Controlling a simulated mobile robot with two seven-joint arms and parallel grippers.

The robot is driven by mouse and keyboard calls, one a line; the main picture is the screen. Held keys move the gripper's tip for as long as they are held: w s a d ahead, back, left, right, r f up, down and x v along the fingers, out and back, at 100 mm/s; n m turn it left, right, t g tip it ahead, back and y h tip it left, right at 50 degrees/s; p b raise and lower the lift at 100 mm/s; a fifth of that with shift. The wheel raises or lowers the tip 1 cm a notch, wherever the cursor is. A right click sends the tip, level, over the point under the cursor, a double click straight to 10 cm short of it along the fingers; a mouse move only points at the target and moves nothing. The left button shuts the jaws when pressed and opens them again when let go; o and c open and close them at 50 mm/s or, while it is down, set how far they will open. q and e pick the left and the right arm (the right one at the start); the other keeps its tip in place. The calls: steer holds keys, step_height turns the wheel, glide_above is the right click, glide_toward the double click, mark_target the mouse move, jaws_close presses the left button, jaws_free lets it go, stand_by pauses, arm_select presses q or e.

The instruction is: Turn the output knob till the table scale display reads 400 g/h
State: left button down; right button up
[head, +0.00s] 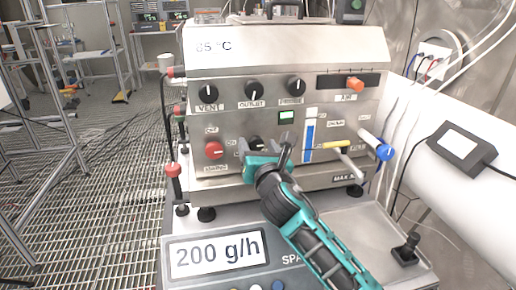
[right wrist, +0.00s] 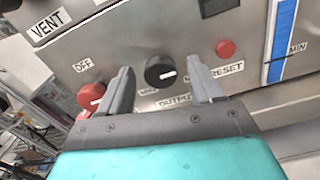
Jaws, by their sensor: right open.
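The output knob (head: 256,143) is a black dial low on the steel machine's front, partly hidden by my right gripper (head: 265,150) in the head view. In the right wrist view the output knob (right wrist: 159,72) shows between the two grey fingertips of my right gripper (right wrist: 161,75). The fingers are open, one on each side, with gaps to the knob visible. Its white mark points right. The table scale display (head: 217,255) below reads 200 g/h. My left gripper is not in view.
A red knob (right wrist: 92,97) sits left of the fingers, and a red reset button (right wrist: 225,49) sits close on the right. A yellow-handled lever (head: 337,145) and a blue-ended handle (head: 384,152) stick out further right. Three black knobs, including the vent knob (head: 208,93), line the upper panel.

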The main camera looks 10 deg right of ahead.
steer(key=shift+w, duration=0.2)
steer(key=c, duration=1.1)
